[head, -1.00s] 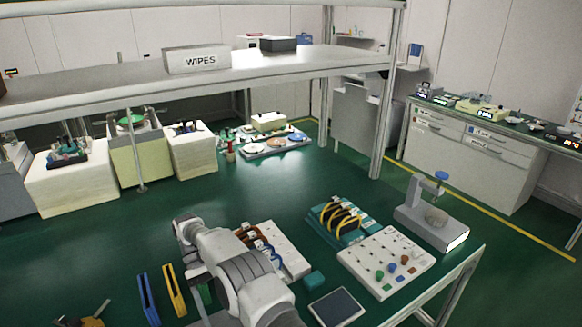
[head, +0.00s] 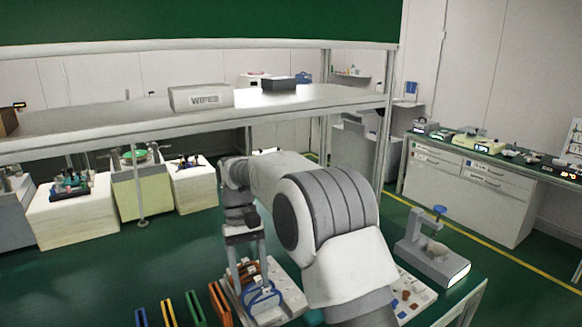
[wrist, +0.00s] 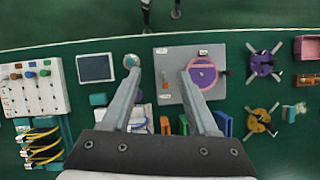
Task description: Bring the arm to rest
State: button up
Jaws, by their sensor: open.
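My gripper (head: 254,285) points down in the head view, below my raised and bent grey-white arm, over the rack at the front of the green bench. In the wrist view my gripper (wrist: 161,66) has its two fingers spread wide apart, with nothing held between them. Beyond the fingertips lies a grey board (wrist: 172,60) with a pink-purple disc (wrist: 203,73). The right finger overlaps the disc's edge in that view; the height between them cannot be told. My arm hides part of the bench behind and beneath it in the head view.
A shelf with a WIPES box (head: 201,98) spans above the bench. Coloured upright holders (head: 195,308) and a white rack (head: 285,285) stand close to my gripper. A grey stand with a blue knob (head: 433,250) is at right.

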jog(key=s+d+r+m+t+y, duration=0.1)
jog(key=s+d+r+t, duration=0.1)
jog(key=s+d+r, duration=0.35)
jog(key=s+d+r+m+t+y, duration=0.1)
jog(key=s+d+r+t, duration=0.2)
jog(key=d+r, duration=0.45)
jog(key=s+d+f+m+t, duration=0.1)
jog(key=s+d+t, duration=0.1)
jog(key=s+d, duration=0.2)
jog(key=s+d+f+m+t, duration=0.1)
jog(key=s+d+t, duration=0.2)
jog(key=s, duration=0.7)
jog(key=shift+d+f, duration=0.25)
jog(key=shift+d, duration=1)
